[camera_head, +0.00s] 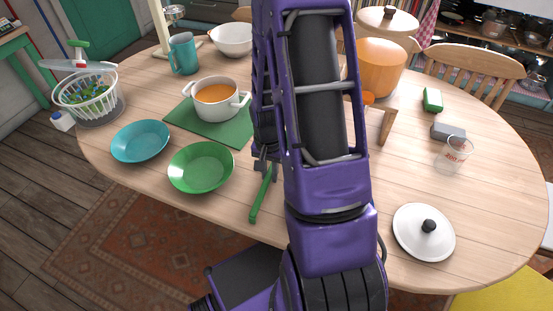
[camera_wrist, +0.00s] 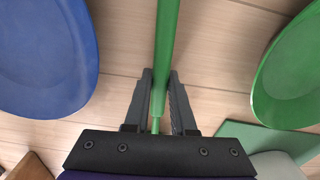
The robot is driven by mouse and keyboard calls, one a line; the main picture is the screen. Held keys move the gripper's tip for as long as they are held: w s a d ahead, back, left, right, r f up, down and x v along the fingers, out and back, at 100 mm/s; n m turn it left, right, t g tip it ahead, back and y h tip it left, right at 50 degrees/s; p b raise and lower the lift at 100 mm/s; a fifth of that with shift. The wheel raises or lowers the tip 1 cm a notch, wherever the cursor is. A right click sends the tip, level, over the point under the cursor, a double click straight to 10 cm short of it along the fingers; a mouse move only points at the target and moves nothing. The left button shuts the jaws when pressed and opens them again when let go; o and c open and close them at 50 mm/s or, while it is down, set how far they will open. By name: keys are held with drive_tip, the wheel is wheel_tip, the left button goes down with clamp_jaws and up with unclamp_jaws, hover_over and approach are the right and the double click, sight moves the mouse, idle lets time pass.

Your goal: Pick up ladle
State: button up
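The ladle's green handle (camera_head: 261,196) lies near the front edge of the table, right of the green bowl, in the head view. Its bowl end cannot be made out. In the wrist view the handle (camera_wrist: 167,40) runs down between the two dark fingers of my gripper (camera_wrist: 160,85). The fingers stand apart on both sides of the handle, with gaps beside it near the finger bases. In the head view my gripper (camera_head: 266,163) is at the handle's far end, partly hidden by my arm.
A green bowl (camera_head: 201,167) and a teal bowl (camera_head: 141,142) are to the left. A white pot (camera_head: 216,108) of orange soup stands on a green mat (camera_head: 190,122). A blue bowl (camera_wrist: 42,60) shows in the wrist view. A white lid (camera_head: 410,236) lies right.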

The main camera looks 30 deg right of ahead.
clamp_jaws()
drive_tip(key=shift+r, duration=0.1)
idle(1.1)
